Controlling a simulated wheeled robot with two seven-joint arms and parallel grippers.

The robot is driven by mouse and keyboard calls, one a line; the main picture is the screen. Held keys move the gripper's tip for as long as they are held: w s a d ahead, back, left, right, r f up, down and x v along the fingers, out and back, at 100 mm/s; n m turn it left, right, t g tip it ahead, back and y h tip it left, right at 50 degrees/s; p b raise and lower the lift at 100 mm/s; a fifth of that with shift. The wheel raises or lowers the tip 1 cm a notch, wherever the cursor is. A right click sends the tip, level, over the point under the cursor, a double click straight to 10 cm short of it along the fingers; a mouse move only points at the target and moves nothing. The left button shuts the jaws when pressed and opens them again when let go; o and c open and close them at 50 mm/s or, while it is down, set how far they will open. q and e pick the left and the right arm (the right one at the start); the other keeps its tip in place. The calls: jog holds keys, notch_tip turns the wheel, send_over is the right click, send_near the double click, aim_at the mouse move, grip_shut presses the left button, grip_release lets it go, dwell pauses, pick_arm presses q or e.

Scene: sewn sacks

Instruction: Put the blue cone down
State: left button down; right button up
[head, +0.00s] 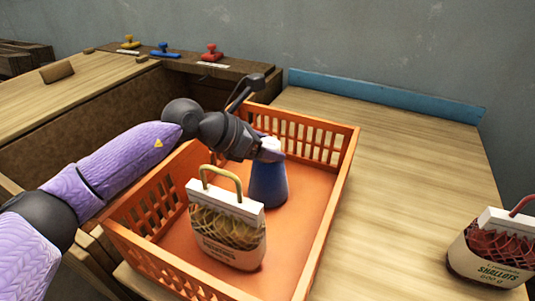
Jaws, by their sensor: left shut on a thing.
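The blue cone (268,187) has a white top and stands upright, or nearly so, inside the orange crate (325,240). My left gripper (270,148) is at its white top and is shut on it. I cannot tell whether the cone's base touches the crate floor. The gripper's fingertips are partly hidden by its own body. My right gripper is not in view.
A net sack with a yellow handle (228,235) stands in the crate, in front of the cone. A shallots sack (490,255) stands on the table (415,190) at right. Yellow, blue and red stamps (210,53) sit at the back left. The table's middle is clear.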

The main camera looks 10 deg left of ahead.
pick_arm(q)
jog(key=shift+r, duration=0.1)
grip_release()
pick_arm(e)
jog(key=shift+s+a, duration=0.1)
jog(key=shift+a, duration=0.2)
pick_arm(q)
jog(key=shift+r, duration=0.15)
jog(key=p+v, duration=0.3)
jog(key=v, duration=0.8)
jog(key=shift+s+a, duration=0.25)
jog(key=shift+a, duration=0.1)
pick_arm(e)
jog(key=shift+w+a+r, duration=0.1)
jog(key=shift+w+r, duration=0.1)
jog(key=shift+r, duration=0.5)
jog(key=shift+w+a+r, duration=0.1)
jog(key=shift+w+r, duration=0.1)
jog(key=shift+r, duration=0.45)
